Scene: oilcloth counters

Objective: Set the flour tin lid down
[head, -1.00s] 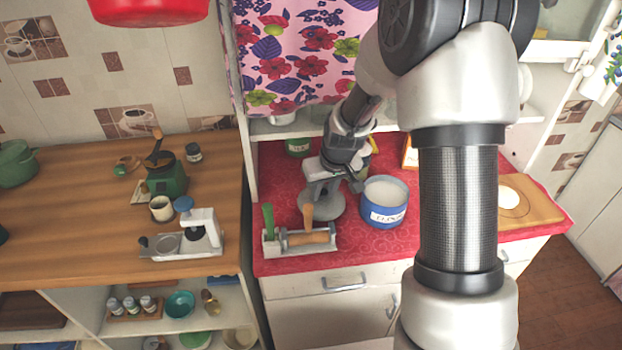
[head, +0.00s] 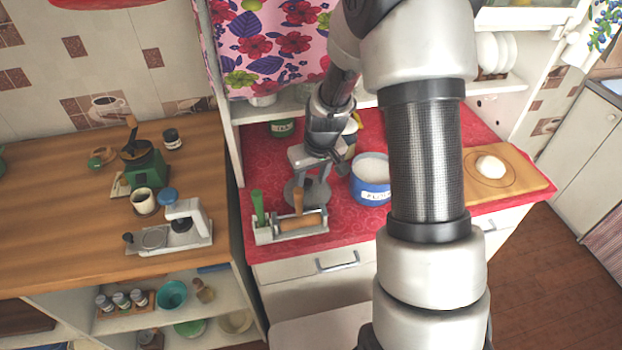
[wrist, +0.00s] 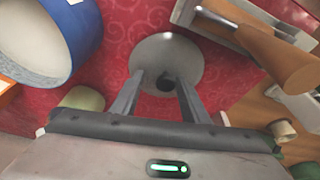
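The flour tin lid (head: 318,194) is a round grey disc lying on the red oilcloth, between the blue flour tin and the grey rack. It also shows in the wrist view (wrist: 167,50), with its dark knob (wrist: 166,83) facing up. My gripper (head: 308,172) is above the lid. In the wrist view its two fingers (wrist: 160,78) stand apart on either side of the knob, with gaps, holding nothing. The blue flour tin (head: 371,188) stands open to the right of the lid, pale flour inside; it is at upper left in the wrist view (wrist: 80,30).
A grey rack (head: 290,230) with green- and wooden-handled tools sits close in front of the lid. A dark green tin (head: 282,128) stands behind. A wooden board (head: 510,184) with dough is at right.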

